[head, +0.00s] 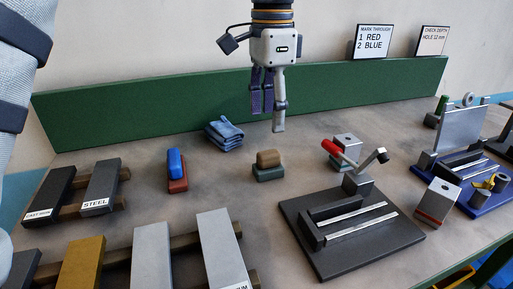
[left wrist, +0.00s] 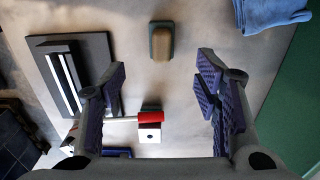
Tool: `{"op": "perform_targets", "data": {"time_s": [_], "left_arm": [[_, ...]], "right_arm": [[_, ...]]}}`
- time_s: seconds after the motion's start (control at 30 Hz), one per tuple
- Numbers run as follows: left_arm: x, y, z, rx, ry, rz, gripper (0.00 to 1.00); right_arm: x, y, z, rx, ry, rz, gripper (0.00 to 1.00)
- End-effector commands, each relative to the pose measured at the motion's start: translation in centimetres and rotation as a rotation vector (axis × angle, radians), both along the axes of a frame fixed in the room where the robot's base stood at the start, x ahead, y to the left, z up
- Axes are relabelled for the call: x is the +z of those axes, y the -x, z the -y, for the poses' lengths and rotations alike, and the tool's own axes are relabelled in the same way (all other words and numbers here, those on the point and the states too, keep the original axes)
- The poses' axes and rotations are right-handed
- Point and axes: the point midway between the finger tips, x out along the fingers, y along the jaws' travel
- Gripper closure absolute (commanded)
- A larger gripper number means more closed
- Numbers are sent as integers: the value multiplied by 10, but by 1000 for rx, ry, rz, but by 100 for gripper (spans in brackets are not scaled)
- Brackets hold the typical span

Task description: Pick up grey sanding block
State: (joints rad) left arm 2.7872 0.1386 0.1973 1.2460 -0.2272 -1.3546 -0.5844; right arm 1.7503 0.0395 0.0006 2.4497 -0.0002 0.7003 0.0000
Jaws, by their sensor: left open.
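A small block with a dark grey-green base and a brown top, which looks like the sanding block (head: 268,166), lies on the workbench. It also shows at the top middle of the left wrist view (left wrist: 161,41). My left gripper (head: 269,115) hangs above the bench, pointing down, near this block in the head view. Its fingers are apart and empty in the left wrist view (left wrist: 163,88), and the block lies beyond the fingertips, apart from them. My right gripper is not in view.
A red block with a blue top (head: 177,171) and a folded blue cloth (head: 224,133) lie to the left. A metal block (head: 437,202) is farther right. Metal bars (head: 151,256) lie in front left.

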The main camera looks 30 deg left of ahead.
Motion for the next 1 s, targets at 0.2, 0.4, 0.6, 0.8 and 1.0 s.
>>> {"op": "perform_targets", "data": {"time_s": [0.2,0.4,0.6,0.8,1.0], "left_arm": [[-34,1,0,-2,0,-5,43],[-67,0,0,0,1,-1,43],[-104,-5,-4,0,0,-4,43],[-121,-5,-3,-1,0,1,43],[-121,-5,-3,0,0,3,52]], "right_arm": [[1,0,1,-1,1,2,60],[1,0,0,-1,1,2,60],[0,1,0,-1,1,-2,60],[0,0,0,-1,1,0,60],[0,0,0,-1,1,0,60]]}}
